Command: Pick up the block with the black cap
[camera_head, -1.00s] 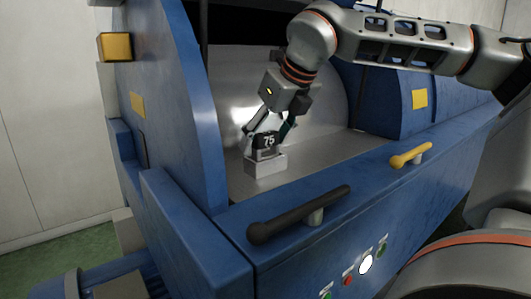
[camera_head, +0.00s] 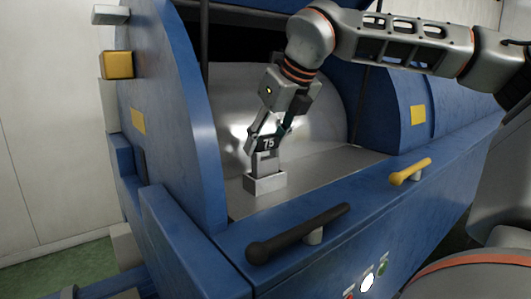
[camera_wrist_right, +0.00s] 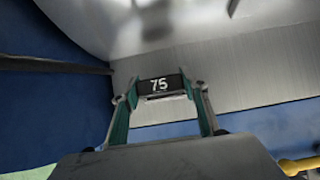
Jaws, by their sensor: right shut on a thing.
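The block (camera_head: 266,144) has a black cap with a white 75 on it and a pale grey body below. It is upright above a light grey base (camera_head: 265,183) on the metal ledge. I cannot tell whether its lower end is still inside the base or just clear of it. My right gripper (camera_head: 268,138) is shut on the block, one finger on each side. In the right wrist view, the cap (camera_wrist_right: 159,85) sits between the two fingertips. My left gripper is not in view.
The blue machine housing surrounds the ledge, with a tall side wall (camera_head: 190,110) on the left. A black handle (camera_head: 300,232) and a yellow handle (camera_head: 410,171) stick up along the front rail. The ledge (camera_head: 330,160) to the right of the base is clear.

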